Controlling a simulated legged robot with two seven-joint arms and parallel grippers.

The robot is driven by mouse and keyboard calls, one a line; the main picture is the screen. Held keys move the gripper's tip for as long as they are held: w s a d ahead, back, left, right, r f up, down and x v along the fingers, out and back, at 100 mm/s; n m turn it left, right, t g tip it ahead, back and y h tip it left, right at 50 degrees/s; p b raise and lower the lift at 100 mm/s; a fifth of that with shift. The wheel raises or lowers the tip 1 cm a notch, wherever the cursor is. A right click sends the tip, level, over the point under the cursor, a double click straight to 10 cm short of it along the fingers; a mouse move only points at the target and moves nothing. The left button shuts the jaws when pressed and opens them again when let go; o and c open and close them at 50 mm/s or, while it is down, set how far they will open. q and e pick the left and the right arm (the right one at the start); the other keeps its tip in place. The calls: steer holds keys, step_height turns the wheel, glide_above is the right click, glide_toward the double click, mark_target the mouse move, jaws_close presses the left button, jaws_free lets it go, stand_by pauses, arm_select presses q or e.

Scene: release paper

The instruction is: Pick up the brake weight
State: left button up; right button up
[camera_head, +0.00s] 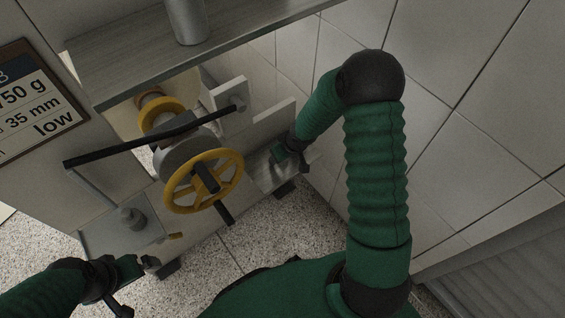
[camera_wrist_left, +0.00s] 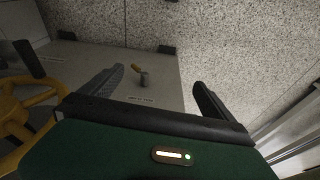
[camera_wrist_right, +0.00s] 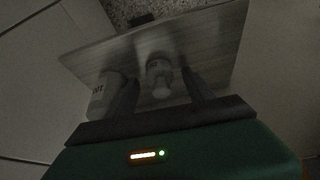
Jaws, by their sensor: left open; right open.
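In the right wrist view a pale, knobbed, weight-like piece (camera_wrist_right: 160,78) with a small marking stands on a grey shelf (camera_wrist_right: 215,45), between my open fingers as seen there. I cannot tell how far away it is or whether the fingers touch it. In the head view my right gripper (camera_head: 291,158) is by the right-hand shelf (camera_head: 265,176), which it partly hides. My left gripper (camera_head: 140,284) is open and empty in front of that plate. No readable label names the brake weight.
A yellow handwheel (camera_head: 204,180) and a black bar (camera_head: 135,142) are in the middle. A pale cylinder (camera_wrist_right: 103,97) with lettering is left of the piece. A grey upper shelf (camera_head: 125,60) and tiled wall bound the space.

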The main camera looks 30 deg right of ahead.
steer(key=shift+c, duration=0.2)
jaws_close()
stand_by(0.3)
steer(key=shift+r+p, duration=0.25)
steer(key=shift+p, duration=0.15)
step_height(320, 180, up, 4)
steer(key=p, duration=0.3)
steer(key=shift+f, duration=0.25)
steer(key=s+a+p, duration=0.3)
steer(key=s+p, duration=0.1)
steer(key=s, duration=0.3)
steer(key=s+a+r+p, duration=0.1)
steer(key=s+a+p, duration=0.3)
steer(key=s, duration=0.3)
steer(key=shift+s+p, duration=0.2)
steer(key=shift+p, duration=0.55)
